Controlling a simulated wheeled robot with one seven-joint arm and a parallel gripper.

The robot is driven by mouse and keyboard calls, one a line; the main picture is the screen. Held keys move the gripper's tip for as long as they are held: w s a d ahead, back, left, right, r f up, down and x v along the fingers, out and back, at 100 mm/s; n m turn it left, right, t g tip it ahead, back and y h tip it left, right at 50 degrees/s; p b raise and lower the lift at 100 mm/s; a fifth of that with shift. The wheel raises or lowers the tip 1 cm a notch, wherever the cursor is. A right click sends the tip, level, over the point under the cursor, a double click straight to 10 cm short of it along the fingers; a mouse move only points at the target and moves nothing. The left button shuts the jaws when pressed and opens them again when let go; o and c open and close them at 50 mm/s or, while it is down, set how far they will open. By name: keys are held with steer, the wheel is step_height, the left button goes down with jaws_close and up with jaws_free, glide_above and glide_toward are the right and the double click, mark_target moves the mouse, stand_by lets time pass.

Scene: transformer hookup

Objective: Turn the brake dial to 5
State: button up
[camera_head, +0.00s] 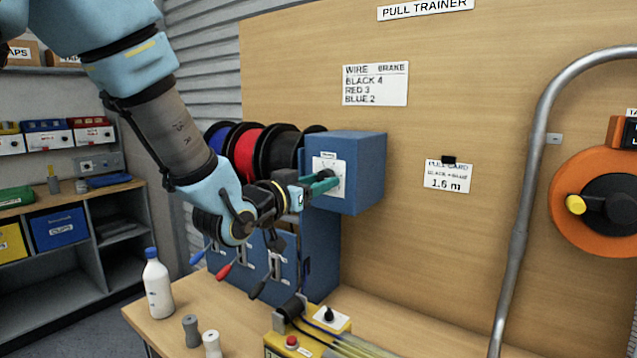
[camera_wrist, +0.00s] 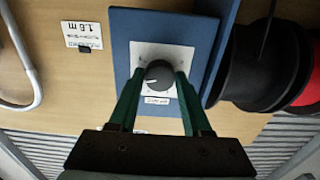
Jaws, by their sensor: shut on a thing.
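The brake dial (camera_wrist: 160,82) is a dark round knob with a white pointer line on a white plate (camera_wrist: 140,58), on the front of a blue box (camera_wrist: 120,40). In the wrist view my gripper (camera_wrist: 160,78) has its two green fingers on either side of the knob, shut on it. In the head view my gripper (camera_head: 332,182) reaches the white plate (camera_head: 326,163) of the blue box (camera_head: 362,165) from the left and hides most of the dial. The plate's numbers are too small to read.
Blue, red and black wire spools (camera_head: 246,152) sit left of the box. A board card (camera_head: 376,84) reads black 4, red 3, blue 2. Lever handles (camera_head: 226,270) hang below. A bottle (camera_head: 157,284) and a yellow unit (camera_head: 290,344) stand on the bench.

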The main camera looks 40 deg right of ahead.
jaws_close()
steer(key=shift+f+b, duration=0.1)
steer(key=shift+b, duration=0.35)
steer(key=m+b, duration=1)
steer(key=b, duration=0.5)
steer(key=shift+b, duration=0.35)
